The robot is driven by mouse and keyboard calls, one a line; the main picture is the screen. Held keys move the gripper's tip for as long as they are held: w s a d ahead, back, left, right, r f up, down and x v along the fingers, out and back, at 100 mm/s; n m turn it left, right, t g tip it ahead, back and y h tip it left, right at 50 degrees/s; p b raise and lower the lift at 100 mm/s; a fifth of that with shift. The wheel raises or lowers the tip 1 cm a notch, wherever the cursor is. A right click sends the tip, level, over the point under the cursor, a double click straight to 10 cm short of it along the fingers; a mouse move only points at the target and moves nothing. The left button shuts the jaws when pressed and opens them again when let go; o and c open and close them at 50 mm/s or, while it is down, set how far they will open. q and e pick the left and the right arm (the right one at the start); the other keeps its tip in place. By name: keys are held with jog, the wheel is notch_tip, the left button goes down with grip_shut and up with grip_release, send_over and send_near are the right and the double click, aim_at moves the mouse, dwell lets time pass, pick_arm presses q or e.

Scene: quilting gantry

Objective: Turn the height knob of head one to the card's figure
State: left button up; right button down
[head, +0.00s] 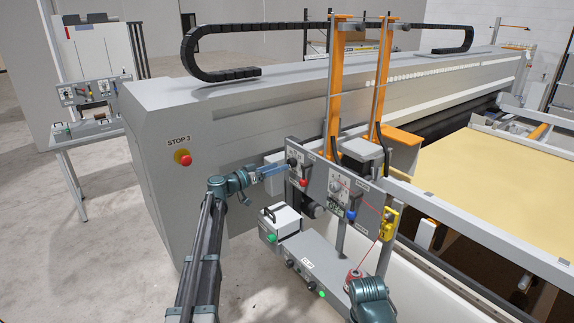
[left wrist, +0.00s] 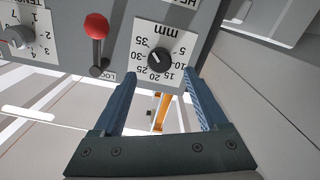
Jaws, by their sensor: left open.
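The height knob (left wrist: 158,58) is a black dial on a white plate marked in mm, on the grey panel of a head. In the head view the knob (head: 291,162) is at the panel's upper left. My left gripper (head: 277,170) is open in front of this panel. In the left wrist view its blue fingers (left wrist: 159,80) stand apart, with their tips just below the knob, one toward each side. The knob's white pointer is too small to read surely. I cannot make out the card or its figure.
A red-balled lever (left wrist: 97,28) and a tension dial (left wrist: 20,38) sit beside the knob. A second head's panel (head: 369,208) with a blue-balled lever is close by on the right. Orange posts (head: 335,85) rise behind. A red thread cone (head: 353,276) stands below.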

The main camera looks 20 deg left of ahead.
aim_at(289, 163)
pick_arm(q)
jog(key=shift+x, duration=2.5)
jog(key=shift+c, duration=0.2)
grip_shut()
